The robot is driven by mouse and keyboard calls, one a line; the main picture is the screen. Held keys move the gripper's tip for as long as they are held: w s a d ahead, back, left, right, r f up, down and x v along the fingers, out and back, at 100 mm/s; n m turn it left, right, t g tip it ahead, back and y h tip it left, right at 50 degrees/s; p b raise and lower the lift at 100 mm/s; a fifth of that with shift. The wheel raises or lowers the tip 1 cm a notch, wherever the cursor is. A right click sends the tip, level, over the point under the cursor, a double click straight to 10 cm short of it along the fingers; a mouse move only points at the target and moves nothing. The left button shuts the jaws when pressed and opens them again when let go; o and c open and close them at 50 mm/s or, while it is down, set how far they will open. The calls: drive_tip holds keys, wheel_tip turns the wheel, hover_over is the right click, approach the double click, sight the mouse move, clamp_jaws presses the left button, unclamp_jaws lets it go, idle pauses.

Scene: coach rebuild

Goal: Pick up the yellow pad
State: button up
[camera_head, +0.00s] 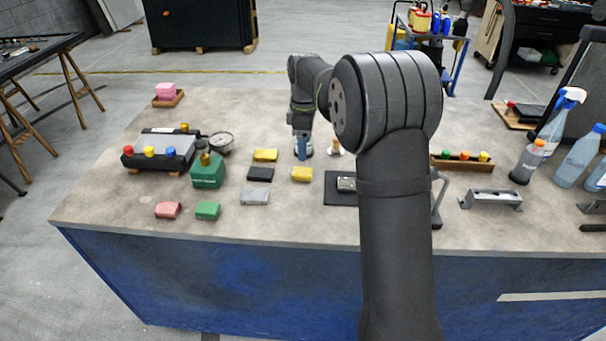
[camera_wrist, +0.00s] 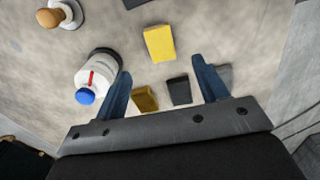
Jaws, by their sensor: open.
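Two yellow pads lie flat on the table. One yellow pad (camera_head: 301,174) is at the right of the pad group; in the wrist view it shows bright (camera_wrist: 159,43), just beyond the fingertips. The other yellow pad (camera_head: 265,155) is farther back and left; in the wrist view it looks darker (camera_wrist: 145,98), beside the left finger. My gripper (camera_wrist: 161,68) is open and empty, its blue fingers spread above the table. In the head view my gripper (camera_head: 302,148) is behind the right yellow pad. My own arm hides part of the table.
A black pad (camera_wrist: 179,90) and a grey pad (camera_head: 255,197) lie close by. A white bottle with a blue cap (camera_wrist: 86,96) stands beside the left finger. A wooden-knobbed piece (camera_wrist: 60,15) and a dark mat (camera_head: 340,200) are near. Bare tabletop lies in front of the right yellow pad.

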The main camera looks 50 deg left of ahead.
sight(305, 171)
wheel_tip(305, 171, down, 10)
drive_tip(key=shift+w+d+r, duration=0.1)
drive_tip(key=shift+r, duration=0.15)
drive_tip(key=c, duration=1)
